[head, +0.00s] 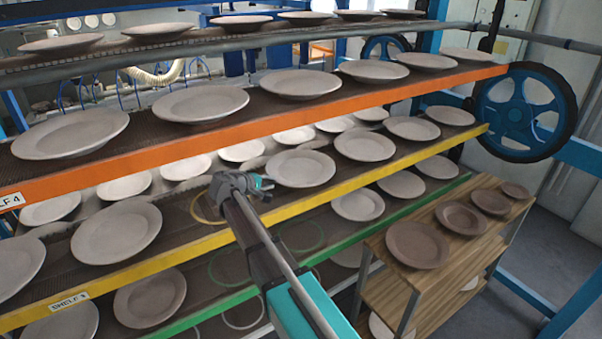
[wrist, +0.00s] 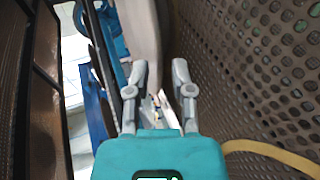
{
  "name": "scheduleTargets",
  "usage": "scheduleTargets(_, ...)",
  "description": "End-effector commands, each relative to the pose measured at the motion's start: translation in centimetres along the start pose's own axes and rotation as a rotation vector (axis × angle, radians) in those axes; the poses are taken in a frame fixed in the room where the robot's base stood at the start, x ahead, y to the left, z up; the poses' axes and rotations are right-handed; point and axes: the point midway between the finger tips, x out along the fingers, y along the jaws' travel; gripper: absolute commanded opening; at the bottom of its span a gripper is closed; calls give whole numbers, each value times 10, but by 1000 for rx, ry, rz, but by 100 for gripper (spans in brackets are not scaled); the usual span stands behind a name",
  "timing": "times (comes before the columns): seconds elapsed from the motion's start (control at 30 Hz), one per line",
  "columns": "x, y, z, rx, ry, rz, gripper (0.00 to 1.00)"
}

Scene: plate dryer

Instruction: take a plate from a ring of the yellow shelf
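The yellow shelf (head: 180,256) runs diagonally across the head view and holds several pale grey-beige plates. The nearest plate (head: 300,168) lies flat just right of my gripper (head: 262,185); it shows edge-on in the wrist view (wrist: 140,28). In the wrist view my gripper (wrist: 160,68) is open, with a gap between its two grey fingers. The plate's edge lies ahead of and partly in line with this gap; I cannot tell whether they touch. An empty yellow ring (head: 196,211) lies left of my gripper, its curve also visible in the wrist view (wrist: 270,147).
The orange shelf (head: 250,134) with plates is above, the green-edged shelf (head: 215,312) below. Another plate (head: 116,231) stands left on the yellow shelf. A wooden rack (head: 400,285) with brown plates is at the right. A perforated surface (wrist: 255,60) fills the wrist view's right.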

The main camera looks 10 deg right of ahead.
Motion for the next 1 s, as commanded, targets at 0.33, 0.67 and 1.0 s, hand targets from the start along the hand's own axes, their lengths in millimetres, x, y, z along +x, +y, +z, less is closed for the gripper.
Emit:
scheduleTargets(0.33,33,0,1,0,0,0,30)
scheduleTargets(0.67,34,1,1,0,-1,0,30)
scheduleTargets(1.0,35,2,2,1,-2,0,12)
